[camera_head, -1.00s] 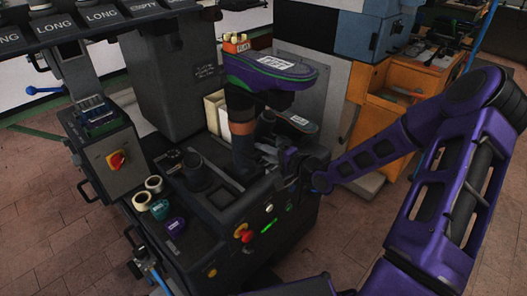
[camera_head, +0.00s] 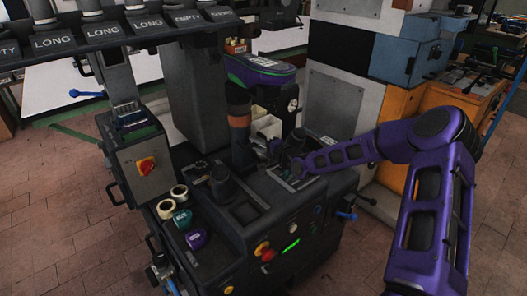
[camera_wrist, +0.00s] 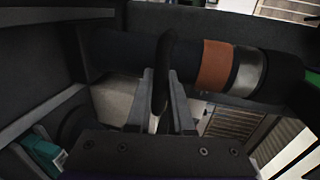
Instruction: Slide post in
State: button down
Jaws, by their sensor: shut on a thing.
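The post (camera_head: 238,105) is a dark upright cylinder with a copper-brown band, standing over the dark press bed in the head view. Its lower end meets the bed area, and I cannot tell how deep it sits. In the wrist view the post (camera_wrist: 275,75) lies across the top, with the brown band and a silver band to the right. My gripper (camera_wrist: 160,95) is shut on a thin dark curved handle at the post's side. In the head view my gripper (camera_head: 275,150) is right of the post, small and partly hidden.
A dark press column (camera_head: 195,90) stands behind left of the post. A pale bin (camera_head: 267,127) is behind right. A control box (camera_head: 140,155) is at left.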

jog(key=shift+w+a+r, duration=0.1)
jog(key=shift+w+r, duration=0.1)
jog(key=c, duration=0.8)
grip_release()
jog(key=shift+f, duration=0.1)
jog(key=p+v, duration=0.2)
jog(key=v, duration=1.5)
jog(key=shift+s, duration=0.15)
